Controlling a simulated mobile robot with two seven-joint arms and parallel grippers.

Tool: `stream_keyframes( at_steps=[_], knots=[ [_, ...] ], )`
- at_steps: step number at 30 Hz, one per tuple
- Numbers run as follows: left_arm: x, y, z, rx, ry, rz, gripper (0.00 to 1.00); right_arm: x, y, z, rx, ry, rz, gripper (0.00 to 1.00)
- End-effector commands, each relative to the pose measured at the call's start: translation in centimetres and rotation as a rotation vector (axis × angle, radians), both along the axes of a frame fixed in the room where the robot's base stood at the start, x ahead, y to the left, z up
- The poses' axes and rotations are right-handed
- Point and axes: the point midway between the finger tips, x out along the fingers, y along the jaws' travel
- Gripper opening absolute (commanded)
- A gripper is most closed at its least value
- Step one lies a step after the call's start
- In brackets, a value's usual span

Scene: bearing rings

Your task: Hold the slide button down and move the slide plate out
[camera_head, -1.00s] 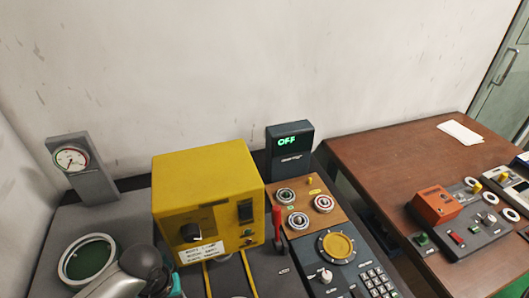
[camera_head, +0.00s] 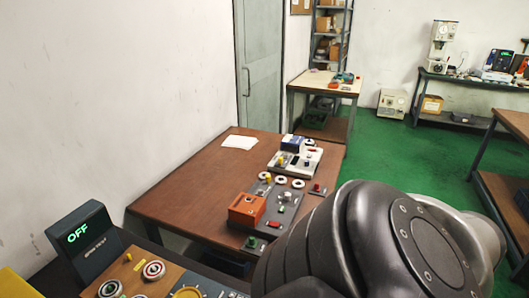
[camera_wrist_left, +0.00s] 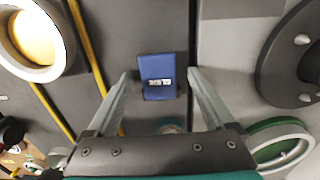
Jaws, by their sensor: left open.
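In the left wrist view a small blue block (camera_wrist_left: 158,77) with a tiny label lies between the fingertips of my left gripper (camera_wrist_left: 160,82). The gripper is open, with one finger on each side of the block and a gap to each. The block sits on a dark grey surface (camera_wrist_left: 150,25). I cannot tell whether this block is the slide button, and no part stands out clearly as the slide plate. My right gripper is not in view.
A white ring (camera_wrist_left: 62,45) and a green-lined ring (camera_wrist_left: 280,145) lie near my left gripper. The lit OFF display (camera_head: 85,243) stands at the lower left. An orange box (camera_head: 247,209) and a white panel (camera_head: 305,160) sit on the brown table (camera_head: 190,190).

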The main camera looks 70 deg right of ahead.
Motion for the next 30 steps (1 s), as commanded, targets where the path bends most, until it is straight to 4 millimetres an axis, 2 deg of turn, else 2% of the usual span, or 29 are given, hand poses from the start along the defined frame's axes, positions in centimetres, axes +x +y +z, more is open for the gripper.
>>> stream_keyframes(
  at_steps=[4,8,15,21,25,30],
  knots=[
    [0.0,-0.1,0.5,-0.001,-0.001,0.0,0.87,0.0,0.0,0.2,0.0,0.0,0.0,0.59],
    [0.1,0.0,2.4,-0.002,-0.002,0.0,0.87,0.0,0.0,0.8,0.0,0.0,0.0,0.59],
    [0.1,-0.1,8.2,-0.002,-0.005,-0.001,0.87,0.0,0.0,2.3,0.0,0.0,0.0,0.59],
    [0.1,-0.1,12.4,-0.002,-0.003,0.0,0.87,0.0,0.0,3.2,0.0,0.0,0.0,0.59],
    [0.1,0.0,14.2,0.0,-0.002,0.0,0.87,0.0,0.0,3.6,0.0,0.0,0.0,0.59],
    [0.0,0.0,15.2,0.0,0.0,0.0,0.87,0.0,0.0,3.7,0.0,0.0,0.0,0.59]
  ],
)
